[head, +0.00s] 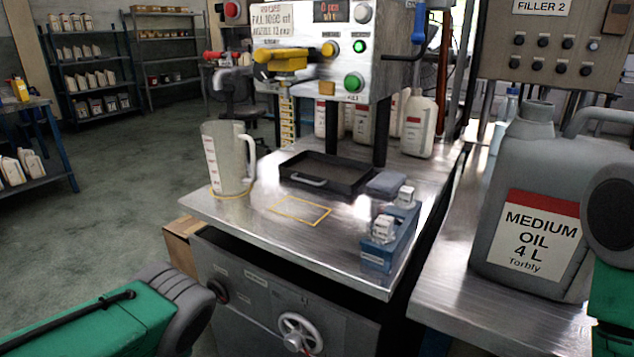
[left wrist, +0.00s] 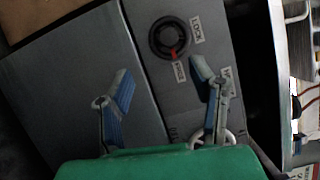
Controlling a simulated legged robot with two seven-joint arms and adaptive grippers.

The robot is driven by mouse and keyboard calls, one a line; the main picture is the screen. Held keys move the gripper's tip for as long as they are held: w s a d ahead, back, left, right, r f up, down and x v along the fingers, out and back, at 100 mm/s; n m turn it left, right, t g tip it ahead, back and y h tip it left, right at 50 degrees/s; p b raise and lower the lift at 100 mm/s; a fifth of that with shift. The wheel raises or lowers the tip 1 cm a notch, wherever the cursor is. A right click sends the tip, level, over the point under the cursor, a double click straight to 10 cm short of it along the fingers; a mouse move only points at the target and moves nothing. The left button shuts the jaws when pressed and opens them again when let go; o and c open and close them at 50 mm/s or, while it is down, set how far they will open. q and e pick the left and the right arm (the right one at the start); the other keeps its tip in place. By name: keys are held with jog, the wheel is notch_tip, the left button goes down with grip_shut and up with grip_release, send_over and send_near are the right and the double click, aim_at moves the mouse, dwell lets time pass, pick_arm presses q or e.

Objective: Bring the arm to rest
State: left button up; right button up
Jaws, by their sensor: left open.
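My left gripper (left wrist: 162,84) shows in the left wrist view with its two blue-padded fingers spread apart and nothing between them. It is in front of the grey cabinet (left wrist: 75,75), whose black round lock knob (left wrist: 169,38) is beyond the fingertips. In the head view a green link of my left arm enters at the lower left, and its fingers cannot be seen there. A green and grey part of my right arm shows at the right edge. My right gripper is outside both views.
The metal bench (head: 240,215) holds a measuring jug (head: 226,160), a black tray (head: 325,176) and a blue box (head: 385,250) with white-topped items. A grey oil canister (head: 525,200) stands at right, close to my right arm. A handwheel (head: 300,332) is on the cabinet front. Open floor lies left.

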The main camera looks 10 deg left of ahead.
pick_arm(q)
jog(key=s+d+r+n+g+p, duration=0.1)
jog(key=s+d+n+g, duration=0.2)
jog(key=s+n+g, duration=0.3)
jog(key=s+d+r+n+g+p, duration=0.1)
jog(key=s+n+g, duration=0.5)
jog(key=s, duration=0.6)
jog(key=s+d+r+n+g+p, duration=0.1)
jog(key=s+d+n+g+p, duration=0.2)
jog(key=s+d+n+g, duration=0.2)
jog(key=s+n, duration=0.1)
jog(key=s, duration=0.2)
jog(key=shift+s+d+r+n+g, duration=0.2)
jog(key=shift+s+r+n+g, duration=0.1)
jog(key=shift+s+r+g, duration=0.1)
jog(key=shift+o, duration=0.3)
jog(key=shift+w+f, duration=0.15)
